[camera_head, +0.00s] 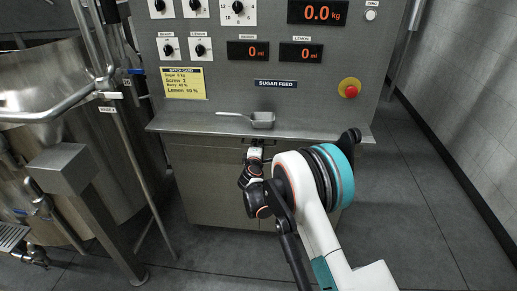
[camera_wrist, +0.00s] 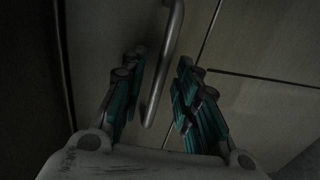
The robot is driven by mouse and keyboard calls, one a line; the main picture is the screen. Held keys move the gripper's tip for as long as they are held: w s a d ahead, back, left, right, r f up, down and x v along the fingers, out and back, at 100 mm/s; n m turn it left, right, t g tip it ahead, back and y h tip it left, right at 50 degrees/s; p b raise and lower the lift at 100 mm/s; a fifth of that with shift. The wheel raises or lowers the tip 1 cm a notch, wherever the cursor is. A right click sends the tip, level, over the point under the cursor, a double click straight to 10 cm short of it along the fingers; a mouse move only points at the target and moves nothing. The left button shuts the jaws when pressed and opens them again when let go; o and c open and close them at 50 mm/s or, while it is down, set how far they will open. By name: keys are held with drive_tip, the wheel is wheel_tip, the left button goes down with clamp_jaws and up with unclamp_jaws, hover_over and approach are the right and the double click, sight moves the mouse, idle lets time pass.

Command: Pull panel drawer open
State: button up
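The grey panel cabinet (camera_head: 205,185) stands below a ledge, with a drawer front (camera_head: 205,153) at its top, flush with the cabinet as far as I can see. My gripper (camera_head: 256,150) is at this front, just under the ledge, and my wrist hides part of it. In the wrist view a metal bar handle (camera_wrist: 165,65) runs between the two teal-padded fingers of my gripper (camera_wrist: 157,78). The fingers are apart, with a visible gap on each side of the bar. The wrist view is dark, and contact is not visible.
The ledge (camera_head: 180,124) juts out above my gripper and carries a small metal scoop (camera_head: 262,119). A red emergency button (camera_head: 350,88) is on the panel. A steel vessel (camera_head: 60,85) and pipes stand at left. Floor (camera_head: 420,190) is clear at right.

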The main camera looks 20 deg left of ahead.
drive_tip(key=shift+w, duration=0.3)
clamp_jaws()
drive_tip(key=shift+s, duration=0.15)
